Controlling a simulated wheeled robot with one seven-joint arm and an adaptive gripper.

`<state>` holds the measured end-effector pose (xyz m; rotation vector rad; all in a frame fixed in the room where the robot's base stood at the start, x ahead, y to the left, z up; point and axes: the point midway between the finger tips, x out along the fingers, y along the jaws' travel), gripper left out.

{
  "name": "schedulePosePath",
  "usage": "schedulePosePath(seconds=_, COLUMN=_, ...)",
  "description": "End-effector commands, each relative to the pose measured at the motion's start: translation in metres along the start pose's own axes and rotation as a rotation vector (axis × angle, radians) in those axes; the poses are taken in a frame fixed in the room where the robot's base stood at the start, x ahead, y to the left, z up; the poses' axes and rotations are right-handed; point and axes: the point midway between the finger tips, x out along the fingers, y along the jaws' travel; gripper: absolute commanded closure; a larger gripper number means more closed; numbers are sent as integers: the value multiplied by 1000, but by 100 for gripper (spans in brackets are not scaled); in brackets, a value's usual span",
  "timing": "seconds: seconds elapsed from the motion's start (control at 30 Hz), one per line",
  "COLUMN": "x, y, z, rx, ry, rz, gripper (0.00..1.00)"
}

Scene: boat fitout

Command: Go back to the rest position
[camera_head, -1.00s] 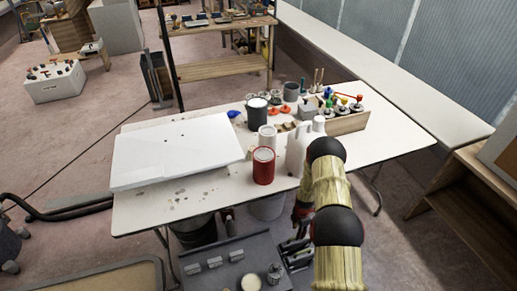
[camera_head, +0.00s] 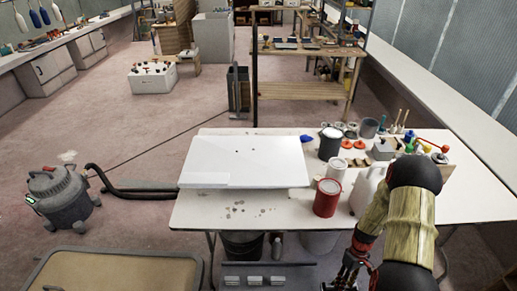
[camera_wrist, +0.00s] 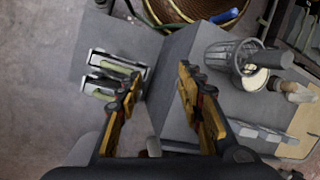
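My gripper (camera_wrist: 160,95) is open and empty in the wrist view, its two yellow and black fingers apart above a grey box-like surface (camera_wrist: 178,75). In the head view my gripper (camera_head: 347,275) hangs low at the front of the white table (camera_head: 255,212), at the bottom edge of the picture, and is only partly seen. My arm reaches down on the right side of the table, covering part of a white jug (camera_head: 364,190).
A red can (camera_head: 327,198), a dark can (camera_head: 330,144) and a white panel (camera_head: 245,160) are on the table. A grey vacuum (camera_head: 60,195) stands on the floor at left. In the wrist view, a metal cup (camera_wrist: 226,60) stands on the grey surface. Floor at left is partly open.

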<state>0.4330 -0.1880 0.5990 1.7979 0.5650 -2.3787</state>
Motion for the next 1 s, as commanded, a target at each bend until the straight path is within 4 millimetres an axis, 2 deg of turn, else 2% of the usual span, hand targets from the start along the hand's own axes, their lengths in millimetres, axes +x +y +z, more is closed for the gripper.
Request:
schedulePosePath(seconds=0.03, x=-22, y=-8, z=2, rx=41, ry=3, rz=7, gripper=63)
schedulePosePath(seconds=0.1, x=-46, y=-18, z=5, rx=99, ry=4, rz=12, gripper=63)
schedulePosePath(seconds=0.5, x=-169, y=-84, z=32, rx=351, ry=45, rz=59, gripper=63)
schedulePosePath(seconds=0.7, x=-220, y=-120, z=50, rx=434, ry=87, rz=86, gripper=63)
schedulePosePath(seconds=1.0, x=-282, y=-174, z=80, rx=512, ry=173, rz=125, gripper=63)
